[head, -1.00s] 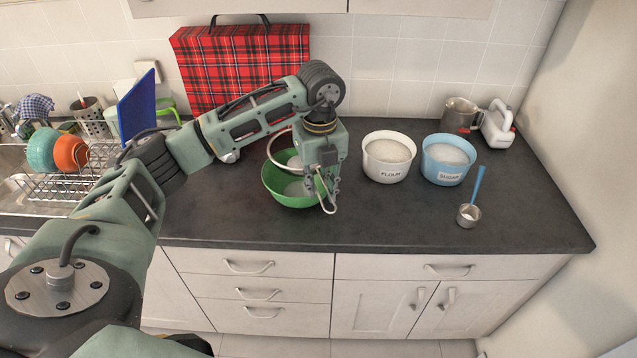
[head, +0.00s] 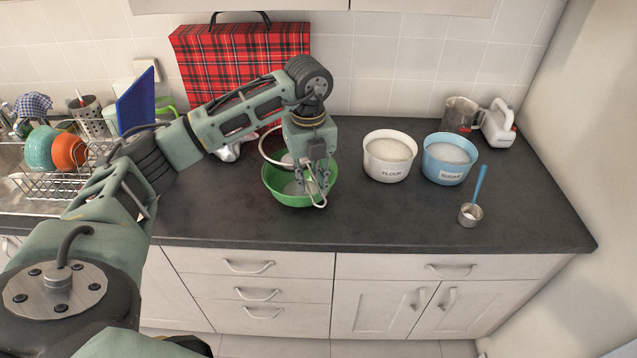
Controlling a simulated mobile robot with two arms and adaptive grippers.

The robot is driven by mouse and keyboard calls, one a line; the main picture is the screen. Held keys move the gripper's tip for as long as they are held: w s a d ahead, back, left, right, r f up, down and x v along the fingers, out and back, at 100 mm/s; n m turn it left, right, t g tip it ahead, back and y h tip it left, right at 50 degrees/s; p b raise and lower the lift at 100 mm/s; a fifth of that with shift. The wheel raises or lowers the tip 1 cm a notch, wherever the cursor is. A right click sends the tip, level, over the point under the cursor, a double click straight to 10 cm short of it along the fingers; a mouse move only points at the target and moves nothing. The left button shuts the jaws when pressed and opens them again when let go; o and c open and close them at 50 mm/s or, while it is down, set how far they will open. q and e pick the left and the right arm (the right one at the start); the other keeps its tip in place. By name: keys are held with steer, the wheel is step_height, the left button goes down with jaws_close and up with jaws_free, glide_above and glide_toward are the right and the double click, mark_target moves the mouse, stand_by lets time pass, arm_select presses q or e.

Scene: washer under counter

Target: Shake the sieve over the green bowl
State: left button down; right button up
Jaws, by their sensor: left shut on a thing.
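The green bowl (head: 277,190) stands on the dark counter and holds some white powder. My left gripper (head: 316,188) is above the bowl's right side, pointing down. It is shut on the sieve, whose pale handle (head: 320,203) sticks out below the fingers. The sieve's round rim (head: 263,151) shows to the left of the gripper, over the bowl's back part. Much of the sieve is hidden behind the gripper. My right gripper is not in view.
A white flour bowl (head: 388,173) and a blue sugar bowl (head: 446,177) stand to the right. A measuring cup with a blue handle (head: 470,214) lies before them. A red plaid case (head: 235,55) stands behind. A dish rack (head: 75,183) is at left.

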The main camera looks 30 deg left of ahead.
arm_select(q)
steer(key=shift+a, duration=0.35)
steer(key=d, duration=0.4)
steer(key=a, duration=0.4)
steer(key=shift+d, duration=1.25)
steer(key=shift+a, duration=0.25)
steer(key=shift+d+r, duration=0.15)
steer(key=shift+r, duration=0.35)
steer(key=shift+r+p, duration=1.25)
steer(key=shift+r, duration=0.35)
